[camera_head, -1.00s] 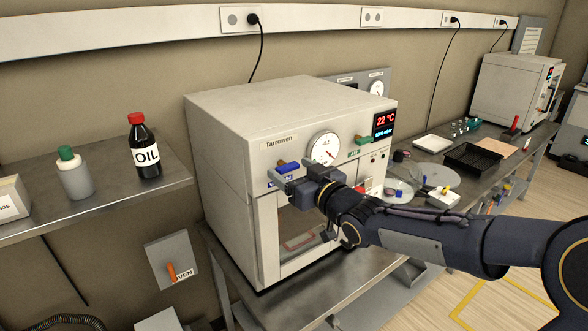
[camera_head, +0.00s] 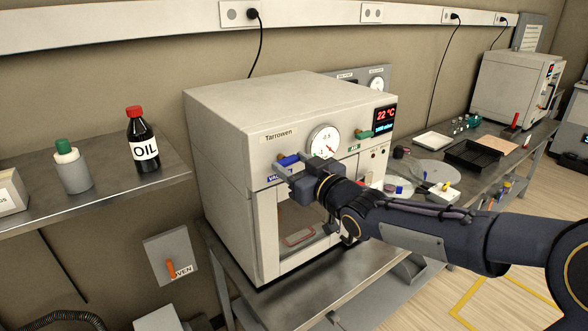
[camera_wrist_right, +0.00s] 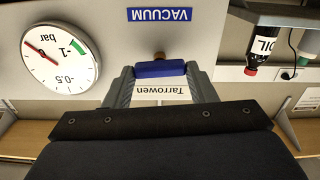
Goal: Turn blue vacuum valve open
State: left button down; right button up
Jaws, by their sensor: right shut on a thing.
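The blue vacuum valve (camera_head: 289,160) is a short bar handle on the upper front of the cream Tarrowen oven (camera_head: 230,145). In the right wrist view the blue handle (camera_wrist_right: 160,69) lies crosswise between my two fingers, by a blue VACUUM label (camera_wrist_right: 160,14). My right gripper (camera_head: 286,178) is shut on the handle, in front of the oven; it also shows in the wrist view (camera_wrist_right: 160,85). It partly covers the label in the head view. My left gripper is not in view.
A round pressure gauge (camera_head: 324,141) and a green valve (camera_head: 365,134) sit right of the blue handle. An oil bottle (camera_head: 143,145) and a green-capped bottle (camera_head: 73,170) stand on the left shelf. The right bench (camera_head: 500,165) holds trays and small items.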

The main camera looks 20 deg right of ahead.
jog(key=n+b, duration=0.1)
jog(key=b, duration=0.1)
jog(key=n+b, duration=0.1)
jog(key=n, duration=0.1)
jog(key=shift+f+b, duration=0.25)
jog(key=shift+b, duration=0.1)
jog(key=n+b, duration=0.3)
jog(key=n, duration=0.1)
jog(key=shift+a+r+n, duration=0.1)
jog(key=shift+n, duration=0.3)
jog(key=n+b, duration=0.1)
jog(key=n, duration=0.3)
jog(key=shift+b, duration=0.4)
jog(key=n+b, duration=0.1)
jog(key=n, duration=0.4)
jog(key=o, duration=1)
